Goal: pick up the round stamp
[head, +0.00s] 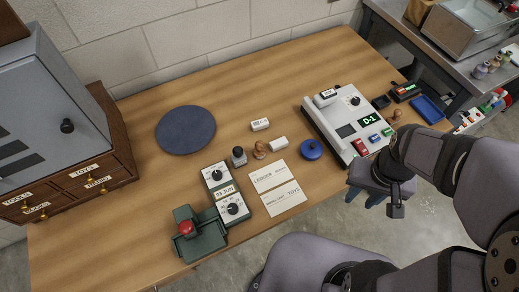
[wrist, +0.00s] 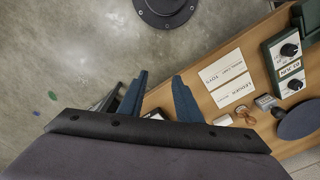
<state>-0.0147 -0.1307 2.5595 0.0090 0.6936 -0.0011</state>
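A small wooden-handled stamp (head: 260,150) sits mid-table, between a dark bottle-like item (head: 238,156) and a white block (head: 278,143). It seems to be the round stamp, but its face is hidden. It also shows in the wrist view (wrist: 243,115), right of my fingers. Another small wooden piece (head: 396,115) stands by the right end of the table; I cannot tell whether it is a stamp. My gripper (head: 375,197) is off the table's front edge at the right, apart from both. In the wrist view its blue fingers (wrist: 159,96) are spread with nothing between them.
A white device (head: 320,118) with a D-1 display stands at the table's right. A blue round tin (head: 311,150), two paper cards (head: 268,176), dial boxes (head: 216,175) and a green press with a red knob (head: 190,246) lie around. A dark blue round mat (head: 186,129) is behind.

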